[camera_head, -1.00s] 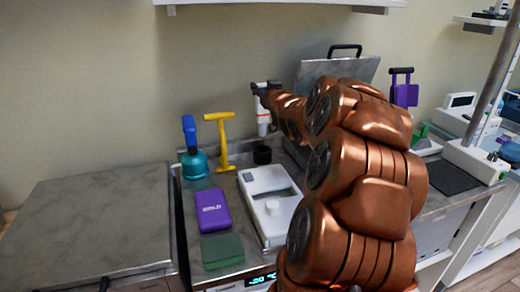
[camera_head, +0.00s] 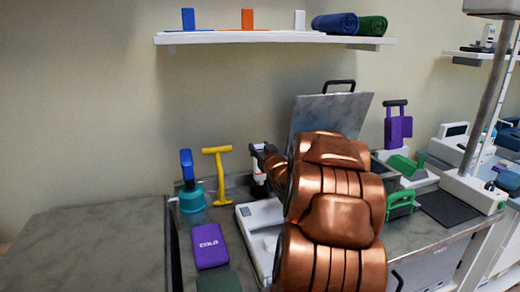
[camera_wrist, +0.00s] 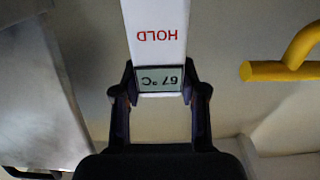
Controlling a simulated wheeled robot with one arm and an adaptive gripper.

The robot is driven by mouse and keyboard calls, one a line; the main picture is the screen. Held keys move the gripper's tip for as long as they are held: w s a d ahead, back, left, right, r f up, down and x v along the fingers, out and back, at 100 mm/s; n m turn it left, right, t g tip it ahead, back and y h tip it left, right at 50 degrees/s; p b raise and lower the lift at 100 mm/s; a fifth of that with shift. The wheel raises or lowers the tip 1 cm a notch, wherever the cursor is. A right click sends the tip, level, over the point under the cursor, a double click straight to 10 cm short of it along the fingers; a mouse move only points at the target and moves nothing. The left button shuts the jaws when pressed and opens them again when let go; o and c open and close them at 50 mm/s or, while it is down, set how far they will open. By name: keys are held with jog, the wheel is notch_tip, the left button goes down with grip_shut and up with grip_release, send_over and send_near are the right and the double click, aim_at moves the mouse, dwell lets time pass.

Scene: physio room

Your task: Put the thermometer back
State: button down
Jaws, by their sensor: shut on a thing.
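The thermometer is a white stick with red "HOLD" lettering and a small display reading 67 °C, upside down in the wrist view (camera_wrist: 155,30). My gripper (camera_wrist: 160,82) is shut on it at the display. In the head view the thermometer (camera_head: 259,178) hangs upright below my gripper (camera_head: 260,158). Its lower end is at a small black round holder (camera_head: 259,190) on the counter. I cannot tell whether it is inside the holder or just above it. My arm hides part of the counter to the right.
A purple pack (camera_head: 209,246) and white device (camera_head: 252,218) are in front. A raised grey lid (camera_head: 328,116) stands right, behind my arm. The left counter (camera_head: 85,245) is clear.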

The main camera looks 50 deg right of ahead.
jog(key=shift+f, duration=0.2)
jog(key=c, duration=0.6)
grip_release()
jog(key=shift+c, duration=0.2)
jog(key=shift+r, duration=0.3)
jog(key=b+v, duration=0.1)
jog(key=v, duration=1.1)
